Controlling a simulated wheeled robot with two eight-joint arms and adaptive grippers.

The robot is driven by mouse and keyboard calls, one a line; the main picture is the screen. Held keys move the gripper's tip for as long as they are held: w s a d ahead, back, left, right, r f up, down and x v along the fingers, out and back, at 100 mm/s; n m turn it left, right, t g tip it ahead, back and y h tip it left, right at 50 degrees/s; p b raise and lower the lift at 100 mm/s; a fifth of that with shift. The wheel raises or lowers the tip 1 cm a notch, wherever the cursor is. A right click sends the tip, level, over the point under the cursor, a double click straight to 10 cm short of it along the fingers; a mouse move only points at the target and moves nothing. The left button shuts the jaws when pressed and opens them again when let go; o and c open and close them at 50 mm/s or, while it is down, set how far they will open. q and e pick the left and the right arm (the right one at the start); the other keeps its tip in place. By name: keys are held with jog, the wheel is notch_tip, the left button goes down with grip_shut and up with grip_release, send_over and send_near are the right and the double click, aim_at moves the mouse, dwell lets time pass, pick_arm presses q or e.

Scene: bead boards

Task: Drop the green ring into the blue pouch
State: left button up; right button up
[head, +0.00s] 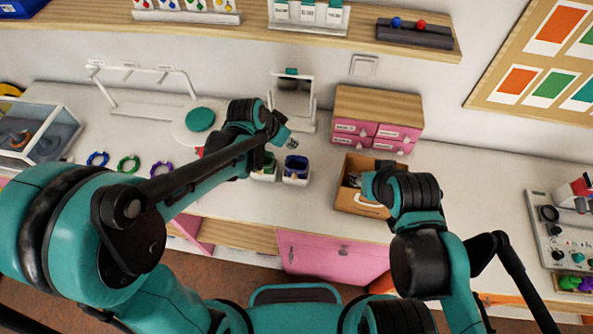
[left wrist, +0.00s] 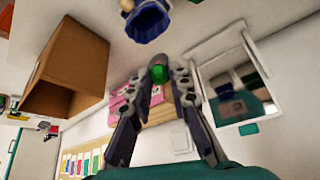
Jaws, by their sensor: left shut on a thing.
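My left gripper (head: 282,136) is shut on the green ring (left wrist: 159,73). In the left wrist view the ring shows as a small green piece between the fingertips (left wrist: 167,75); in the head view I cannot make it out clearly. The blue pouch (head: 296,163) stands open in a white holder on the table, just below the left gripper in the head picture. It also shows in the left wrist view (left wrist: 148,24), apart from the fingertips. My right gripper (head: 362,183) is over the open wooden box; its fingers are mostly hidden by the arm.
A green pouch (head: 265,172) stands left of the blue one. The wooden box (head: 348,200) is to the right, with a pink-drawered cabinet (head: 377,105) behind. A mirror (head: 294,97) stands behind the pouches. Beaded bracelets (head: 128,163) lie at left.

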pick_arm(q)
notch_tip(320, 180, down, 4)
jog(key=b, duration=0.3)
jog(key=shift+f, duration=0.25)
jog(key=o, duration=0.9)
jog(key=shift+r, duration=0.1)
jog(key=v, duration=1.2)
